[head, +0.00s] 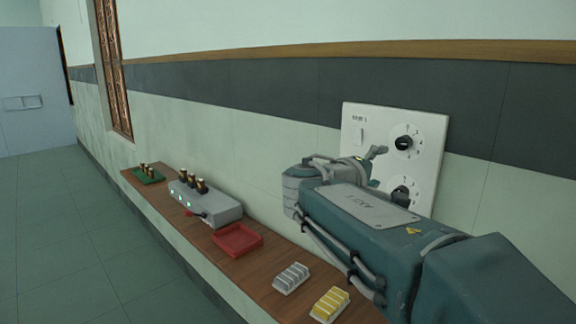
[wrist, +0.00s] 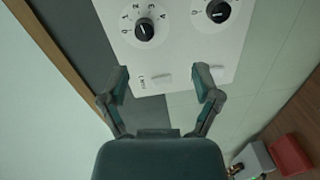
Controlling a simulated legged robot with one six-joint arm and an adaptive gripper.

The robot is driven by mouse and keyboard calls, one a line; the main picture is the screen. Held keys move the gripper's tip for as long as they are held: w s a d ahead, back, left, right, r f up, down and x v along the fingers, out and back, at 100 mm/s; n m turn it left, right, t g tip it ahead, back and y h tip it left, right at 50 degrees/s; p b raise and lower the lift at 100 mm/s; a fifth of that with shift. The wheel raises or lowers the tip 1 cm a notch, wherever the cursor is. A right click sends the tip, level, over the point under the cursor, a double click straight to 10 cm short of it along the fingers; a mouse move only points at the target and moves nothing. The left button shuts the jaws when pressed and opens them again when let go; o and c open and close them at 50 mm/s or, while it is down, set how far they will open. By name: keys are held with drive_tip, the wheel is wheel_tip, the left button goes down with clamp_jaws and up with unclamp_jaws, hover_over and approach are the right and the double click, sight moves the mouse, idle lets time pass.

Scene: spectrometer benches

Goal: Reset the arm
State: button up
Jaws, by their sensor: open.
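My gripper (wrist: 160,85) is open and empty in the wrist view, its two fingers spread apart in front of the white wall panel (wrist: 181,45). In the head view my arm reaches across the panel (head: 428,135) and covers its lower left part. The panel has two black dials, an upper one (head: 404,143) and a lower one (head: 401,194) partly behind the arm. A small white switch (head: 359,137) sits at its upper left. In the wrist view both dials show, one (wrist: 144,31) at left and one (wrist: 218,10) at right. I cannot tell whether a finger touches the panel.
A wooden bench (head: 262,278) runs along the wall below. On it are a green rack (head: 147,177), a grey box (head: 213,205) with dark-topped vials, a red tray (head: 237,240), a white rack (head: 291,277) and a yellow rack (head: 330,304). The floor (head: 80,245) at left is clear.

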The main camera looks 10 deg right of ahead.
drive_tip(key=s+d+f+m+g+y, duration=0.2)
drive_tip(key=s+f+g+y, duration=0.15)
drive_tip(key=s+f, duration=0.5)
drive_tip(key=s+a+f+m+y, duration=0.2)
drive_tip(key=s+a+f+y, duration=0.2)
drive_tip(key=s+f, duration=0.3)
drive_tip(key=s+a+f+m+g+y, duration=0.1)
drive_tip(key=s+a+f+m+y, duration=0.1)
drive_tip(key=s+a+f+y, duration=0.3)
drive_tip(key=s+f+y, duration=0.1)
drive_tip(key=s+f, duration=0.2)
drive_tip(key=s, duration=0.1)
drive_tip(key=shift+s+a+f, duration=0.15)
drive_tip(key=shift+s+a, duration=0.15)
drive_tip(key=shift+s, duration=0.1)
